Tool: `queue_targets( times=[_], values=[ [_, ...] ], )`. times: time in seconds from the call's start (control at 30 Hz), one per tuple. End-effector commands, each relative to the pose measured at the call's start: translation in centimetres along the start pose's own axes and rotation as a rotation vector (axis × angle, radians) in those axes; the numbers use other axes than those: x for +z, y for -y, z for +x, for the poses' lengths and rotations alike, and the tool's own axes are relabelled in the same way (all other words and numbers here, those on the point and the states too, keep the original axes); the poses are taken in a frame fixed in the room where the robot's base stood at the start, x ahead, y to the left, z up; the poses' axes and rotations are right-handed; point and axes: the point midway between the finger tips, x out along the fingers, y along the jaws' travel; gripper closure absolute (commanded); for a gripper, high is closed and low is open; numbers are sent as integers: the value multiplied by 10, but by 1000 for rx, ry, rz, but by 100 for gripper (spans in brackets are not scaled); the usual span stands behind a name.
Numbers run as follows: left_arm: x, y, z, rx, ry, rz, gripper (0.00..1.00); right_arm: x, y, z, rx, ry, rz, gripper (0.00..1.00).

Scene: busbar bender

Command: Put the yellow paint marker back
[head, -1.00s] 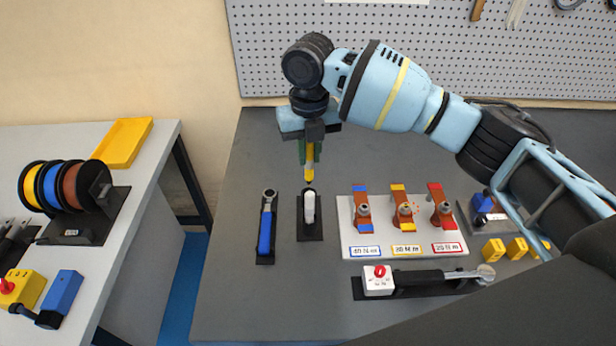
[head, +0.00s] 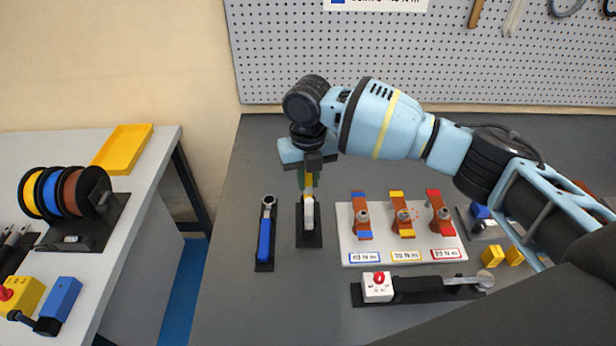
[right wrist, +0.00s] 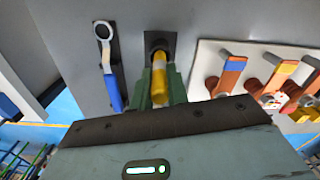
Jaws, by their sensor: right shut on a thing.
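The yellow paint marker (head: 309,181) is upright in my right gripper (head: 312,172), which is shut on it. My left gripper is not in view.
A blue-handled wrench (head: 265,236) lies on its black plate just left. A white board (head: 352,252) with coloured busbar pieces stands to the right. A torque tool (head: 420,289) lies in front. The grey table (head: 225,285) is clear at the front left.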

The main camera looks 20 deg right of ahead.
Motion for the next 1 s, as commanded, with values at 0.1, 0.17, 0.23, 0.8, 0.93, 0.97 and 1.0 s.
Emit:
queue_targets(
  times=[0.1,0.17,0.23,0.8,0.93,0.97,1.0],
  values=[
    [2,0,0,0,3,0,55,0,0,4,1,-2,0,100],
    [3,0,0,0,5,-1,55,0,0,6,1,-2,0,100],
    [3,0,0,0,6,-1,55,0,0,8,1,-2,-1,100],
    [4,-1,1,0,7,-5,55,0,0,11,0,-1,0,62],
    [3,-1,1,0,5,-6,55,0,0,8,0,1,0,62],
    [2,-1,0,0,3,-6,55,0,0,6,0,1,0,62],
    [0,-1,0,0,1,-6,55,0,0,2,0,2,0,62]
  ],
)
